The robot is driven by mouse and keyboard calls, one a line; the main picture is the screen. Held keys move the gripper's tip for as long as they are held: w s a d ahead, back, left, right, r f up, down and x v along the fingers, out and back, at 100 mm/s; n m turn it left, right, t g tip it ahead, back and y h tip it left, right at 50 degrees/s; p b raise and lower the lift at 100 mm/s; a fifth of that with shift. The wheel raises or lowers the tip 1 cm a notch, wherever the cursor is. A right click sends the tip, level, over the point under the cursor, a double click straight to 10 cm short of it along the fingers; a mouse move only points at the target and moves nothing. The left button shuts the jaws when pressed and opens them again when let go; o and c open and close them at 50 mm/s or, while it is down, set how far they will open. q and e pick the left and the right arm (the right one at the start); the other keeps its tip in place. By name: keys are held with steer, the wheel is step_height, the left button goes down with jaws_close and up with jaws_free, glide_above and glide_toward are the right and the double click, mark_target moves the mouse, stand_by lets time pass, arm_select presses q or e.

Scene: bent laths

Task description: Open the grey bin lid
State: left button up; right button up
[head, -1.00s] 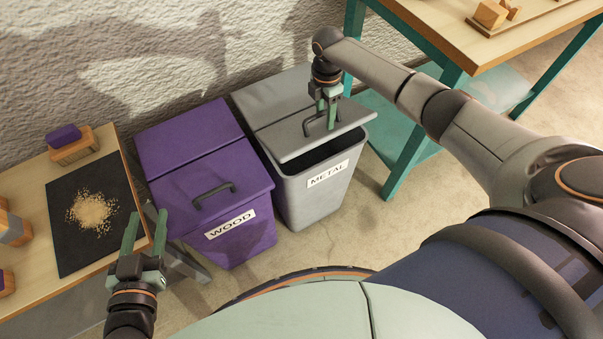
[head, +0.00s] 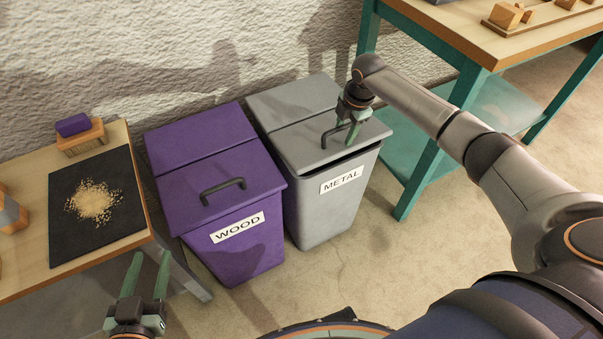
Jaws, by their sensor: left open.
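The grey bin (head: 330,205) labelled METAL stands against the wall side. The front part of its grey lid (head: 300,148) is slightly raised, with a narrow dark gap under its front edge. The lid has a dark bar handle (head: 334,134). My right gripper (head: 350,124) is at the right end of this handle, fingers pointing down. The fingers overlap the handle in view, so I cannot tell whether they grip it. My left gripper (head: 144,276) is open and empty at the lower left, away from the bins, in front of the left table.
A purple bin (head: 245,248) labelled WOOD, lid shut, stands left of the grey bin. A table (head: 28,273) with a dark mat of shavings and blocks is at left. A teal-legged table (head: 437,140) stands close on the right. The floor in front is clear.

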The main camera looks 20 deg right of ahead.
step_height(320, 180, up, 12)
steer(key=s+p, duration=0.2)
steer(key=p, duration=0.2)
steer(key=s+a+f+m+t+y+p, duration=0.1)
steer(key=s+a+f+m+p, duration=0.1)
steer(key=a, duration=0.5)
steer(key=s+a+f+m+t+y+p, duration=0.1)
steer(key=s+a+f+m+t+p, duration=0.1)
steer(key=a+f+p, duration=0.4)
steer(key=shift+s+a+f+m+y, duration=0.3)
steer(key=shift+s+a+f+m, duration=0.4)
steer(key=shift+s, duration=0.65)
steer(key=shift+d+r, duration=0.1)
steer(key=shift+r, duration=0.1)
